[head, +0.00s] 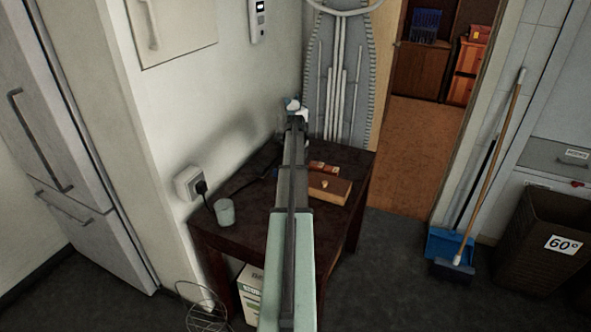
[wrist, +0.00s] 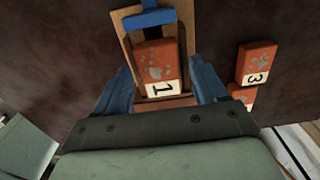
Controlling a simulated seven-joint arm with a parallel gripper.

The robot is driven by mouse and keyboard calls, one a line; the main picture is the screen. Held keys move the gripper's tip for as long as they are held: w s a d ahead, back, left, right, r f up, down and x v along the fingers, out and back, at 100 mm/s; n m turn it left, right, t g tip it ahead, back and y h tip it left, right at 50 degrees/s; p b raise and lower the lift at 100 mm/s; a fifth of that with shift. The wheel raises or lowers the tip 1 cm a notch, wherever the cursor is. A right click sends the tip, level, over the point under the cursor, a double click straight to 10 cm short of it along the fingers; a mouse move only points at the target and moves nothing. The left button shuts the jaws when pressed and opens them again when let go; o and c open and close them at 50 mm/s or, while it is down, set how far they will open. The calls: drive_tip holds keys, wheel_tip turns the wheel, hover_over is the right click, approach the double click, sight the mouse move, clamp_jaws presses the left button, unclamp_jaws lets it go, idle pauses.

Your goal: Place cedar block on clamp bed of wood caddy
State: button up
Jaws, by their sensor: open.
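In the wrist view a reddish block marked 1 (wrist: 155,62), scuffed with grey patches, lies on a pale wooden caddy (wrist: 127,42). It looks like the cedar block, though I cannot be sure. A blue clamp part (wrist: 150,17) stands on the caddy just beyond the block. My gripper (wrist: 164,82) is open, its blue fingers on either side of the block with visible gaps. Whether the block rests fully on the clamp bed is unclear. In the head view my arm hides the caddy and most of the gripper.
Another reddish block marked 3 (wrist: 257,62) lies to the right, with a further block (wrist: 242,96) partly hidden below it.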

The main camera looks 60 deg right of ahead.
wheel_tip(320, 180, up, 12)
drive_tip(key=shift+r, duration=0.2)
idle(0.4)
drive_tip(key=shift+a, duration=0.1)
